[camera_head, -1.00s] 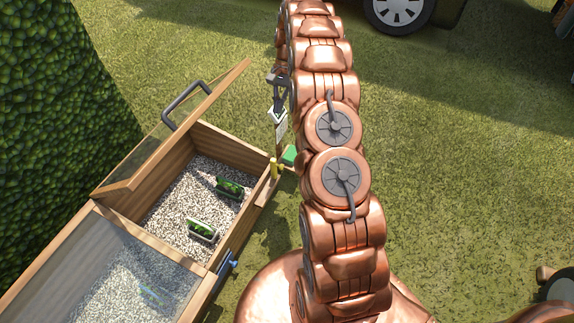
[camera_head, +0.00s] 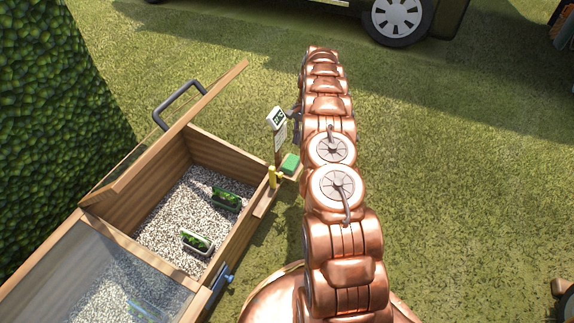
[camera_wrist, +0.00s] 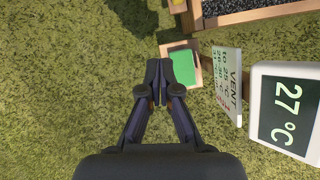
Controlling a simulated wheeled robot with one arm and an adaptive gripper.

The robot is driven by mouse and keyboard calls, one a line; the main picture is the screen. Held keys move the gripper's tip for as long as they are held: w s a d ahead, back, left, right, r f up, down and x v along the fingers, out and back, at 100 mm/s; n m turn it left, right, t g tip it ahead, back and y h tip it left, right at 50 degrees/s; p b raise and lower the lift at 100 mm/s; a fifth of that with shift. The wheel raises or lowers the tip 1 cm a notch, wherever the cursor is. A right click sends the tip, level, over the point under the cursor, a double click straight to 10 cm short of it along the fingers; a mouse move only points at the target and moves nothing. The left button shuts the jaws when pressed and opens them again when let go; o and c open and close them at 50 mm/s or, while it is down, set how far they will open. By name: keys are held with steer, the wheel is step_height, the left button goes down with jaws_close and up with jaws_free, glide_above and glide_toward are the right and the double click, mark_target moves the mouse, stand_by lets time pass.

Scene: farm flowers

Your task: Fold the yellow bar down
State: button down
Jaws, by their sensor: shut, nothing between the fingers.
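The yellow bar (camera_head: 272,176) stands upright at the right outer corner of the open wooden cold frame (camera_head: 245,225), in the head view. A small yellow piece of it shows at the top edge of the wrist view (camera_wrist: 177,5). My gripper (camera_wrist: 159,78) is shut and empty, over the grass beside the green pad and just below the yellow piece in the wrist view. It touches nothing that I can make out. In the head view my arm hides most of the gripper. The open frame's glass lid (camera_head: 178,120) is tilted up, with a grey handle (camera_head: 172,95).
A green pad (camera_head: 290,163) on a wooden ledge is next to the yellow bar. A thermometer display (camera_wrist: 285,113) reading 27 °C and a VENT sign (camera_wrist: 228,85) stand close by. A blue bar (camera_head: 221,278) sits by the closed front lid. Grass to the right is open.

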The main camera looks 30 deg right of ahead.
steer(key=s+a+f+b, duration=0.3)
steer(key=a+f+b, duration=0.2)
steer(key=a+f, duration=0.2)
steer(key=shift+a+f, duration=0.15)
steer(key=shift+f, duration=0.65)
steer(key=shift+s+a+p, duration=0.1)
steer(key=shift+p, duration=0.2)
